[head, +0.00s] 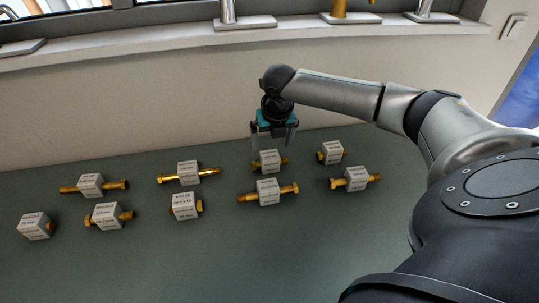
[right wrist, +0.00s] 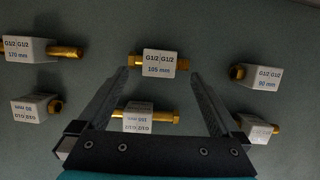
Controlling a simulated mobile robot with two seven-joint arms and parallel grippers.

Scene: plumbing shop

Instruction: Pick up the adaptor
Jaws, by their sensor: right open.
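Several adaptors, brass fittings each with a white labelled block, lie on the grey-green table; the task does not say which one is meant. My right gripper (head: 273,143) is open and empty, pointing down just above and behind a short adaptor (head: 266,160) in the back row. In the right wrist view, the open fingers (right wrist: 158,73) frame an adaptor marked G1/2 G1/2 105 mm (right wrist: 161,64) near their tips. Another adaptor (right wrist: 138,119) shows between the fingers, closer to the palm, its lower part hidden by it. My left gripper is out of view.
Neighbouring adaptors stand close by: one at right (head: 330,152), one in front (head: 268,190), one front right (head: 355,178). More adaptors (head: 91,185) lie at left. The wall (head: 150,100) and a tap ledge (head: 130,48) are behind. The table's front (head: 230,260) is clear.

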